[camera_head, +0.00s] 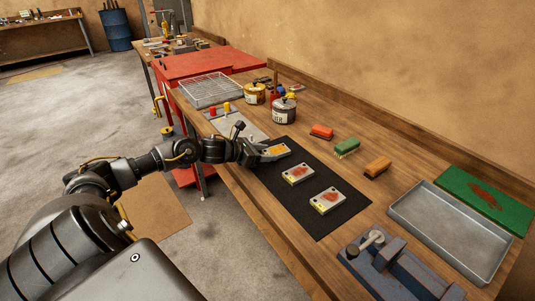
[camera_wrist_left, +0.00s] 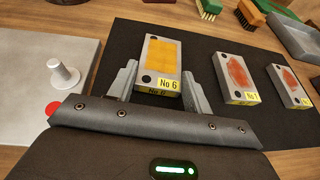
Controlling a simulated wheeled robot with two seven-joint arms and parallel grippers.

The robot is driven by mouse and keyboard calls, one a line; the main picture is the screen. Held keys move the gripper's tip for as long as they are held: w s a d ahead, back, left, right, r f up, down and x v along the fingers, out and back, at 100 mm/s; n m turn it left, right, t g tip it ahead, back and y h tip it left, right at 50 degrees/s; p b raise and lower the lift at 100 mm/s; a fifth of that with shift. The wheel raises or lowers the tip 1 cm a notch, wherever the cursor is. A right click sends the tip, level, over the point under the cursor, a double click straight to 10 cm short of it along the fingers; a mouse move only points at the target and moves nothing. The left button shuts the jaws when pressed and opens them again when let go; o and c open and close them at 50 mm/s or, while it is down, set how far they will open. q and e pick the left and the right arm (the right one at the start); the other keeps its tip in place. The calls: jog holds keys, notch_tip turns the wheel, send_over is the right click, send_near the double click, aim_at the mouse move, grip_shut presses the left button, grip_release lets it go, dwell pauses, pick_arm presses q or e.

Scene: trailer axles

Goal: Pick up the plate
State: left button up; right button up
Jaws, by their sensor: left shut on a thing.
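My left gripper (camera_head: 262,153) reaches over the left end of the black mat (camera_head: 315,221). It is shut on a grey plate with an orange-yellow patch (camera_head: 277,150). In the left wrist view this plate (camera_wrist_left: 160,58) has a yellow "No 6" label and sits between the two fingers (camera_wrist_left: 160,80). I cannot tell whether it touches the mat. Two more grey plates with rust-red patches, a middle one (camera_head: 298,174) and a right one (camera_head: 327,200), lie flat on the mat. My right gripper is not in view.
Behind the mat lie red (camera_head: 321,131), green (camera_head: 347,147) and orange (camera_head: 377,167) brushes. Two cans, yellow (camera_head: 254,93) and grey (camera_head: 284,110), stand at the back left. A metal tray (camera_head: 450,232) and a blue vise-like fixture (camera_head: 390,265) are at the right.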

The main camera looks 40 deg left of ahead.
pick_arm(q)
jog(key=shift+r, duration=0.7)
jog(key=shift+s+a+r+p, duration=0.1)
jog(key=shift+s+r+p, duration=0.1)
jog(key=shift+r+p, duration=0.65)
jog(key=s+r+p, duration=0.1)
jog(key=r, duration=0.1)
jog(key=s+r+p, duration=0.1)
jog(key=s+r, duration=0.1)
jog(key=s+a+r+p, duration=0.1)
jog(key=s+r, duration=0.1)
jog(key=shift+s+r, duration=0.1)
jog(key=shift+r, duration=0.15)
jog(key=d+p+v, duration=0.1)
jog(key=p+v, duration=0.6)
jog(key=p, duration=0.6)
jog(key=shift+s+r, duration=0.15)
jog(key=shift+s, duration=0.2)
jog(key=shift+s+a+p, duration=0.1)
jog(key=shift+s+p, duration=0.6)
jog(key=shift+p, duration=0.25)
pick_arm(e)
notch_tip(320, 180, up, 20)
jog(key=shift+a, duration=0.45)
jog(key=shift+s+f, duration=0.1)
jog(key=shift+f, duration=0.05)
